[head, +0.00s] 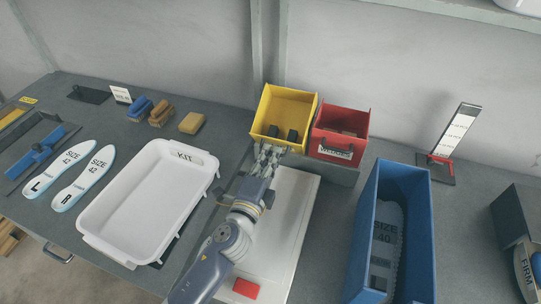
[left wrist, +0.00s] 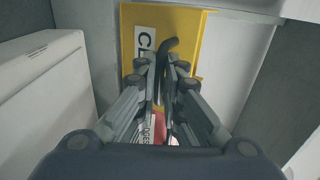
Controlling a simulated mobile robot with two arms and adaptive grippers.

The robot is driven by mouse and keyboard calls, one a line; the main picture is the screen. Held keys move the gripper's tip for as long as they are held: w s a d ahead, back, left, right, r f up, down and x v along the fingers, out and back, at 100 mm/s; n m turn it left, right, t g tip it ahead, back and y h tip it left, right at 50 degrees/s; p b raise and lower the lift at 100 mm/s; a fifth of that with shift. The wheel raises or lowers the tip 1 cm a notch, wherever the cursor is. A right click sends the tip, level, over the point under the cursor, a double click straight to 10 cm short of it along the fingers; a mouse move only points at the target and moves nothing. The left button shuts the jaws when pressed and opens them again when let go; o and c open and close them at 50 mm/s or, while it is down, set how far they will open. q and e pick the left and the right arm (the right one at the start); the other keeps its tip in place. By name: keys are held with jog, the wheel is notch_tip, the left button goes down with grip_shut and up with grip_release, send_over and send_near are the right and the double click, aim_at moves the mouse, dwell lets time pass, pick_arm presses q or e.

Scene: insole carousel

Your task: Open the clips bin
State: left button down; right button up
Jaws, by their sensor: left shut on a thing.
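The yellow clips bin (head: 265,112) stands at the back centre in the head view, with dark pieces visible inside it. Its yellow front with a white label starting "CL" shows in the left wrist view (left wrist: 190,24). My left gripper (head: 269,152) is at the front of this bin. In the left wrist view its fingers (left wrist: 165,66) are closed around a dark curved handle (left wrist: 168,46) on the bin's front. The fingers hide part of the handle and label. My right gripper is in neither view.
A red bin (head: 325,148) stands right beside the yellow one. A white board (head: 291,209) lies under my left arm. A white tray (head: 147,213) is to the left, and a blue box (head: 424,205) with insoles is to the right.

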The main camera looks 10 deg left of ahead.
pick_arm(q)
jog(key=shift+s+a+f+b, duration=0.1)
jog(key=shift+s+f+b, duration=0.1)
jog(key=shift+f, duration=0.2)
jog(key=shift+s+f+b, duration=0.1)
jog(key=shift+f+b, duration=0.05)
jog(key=shift+f, duration=0.25)
jog(key=c, duration=1.9)
grip_release()
jog(key=shift+o, duration=0.9)
jog(key=shift+w, duration=0.2)
jog(key=shift+r, duration=0.1)
jog(key=shift+s, duration=0.15)
jog(key=s, duration=0.3)
jog(key=s+a, duration=0.1)
jog(key=s, duration=0.3)
jog(key=s+a, duration=0.1)
jog(key=s, duration=0.3)
jog(key=shift+s+a+f, duration=0.1)
jog(key=shift+s+f, duration=0.1)
jog(key=shift+s, duration=0.05)
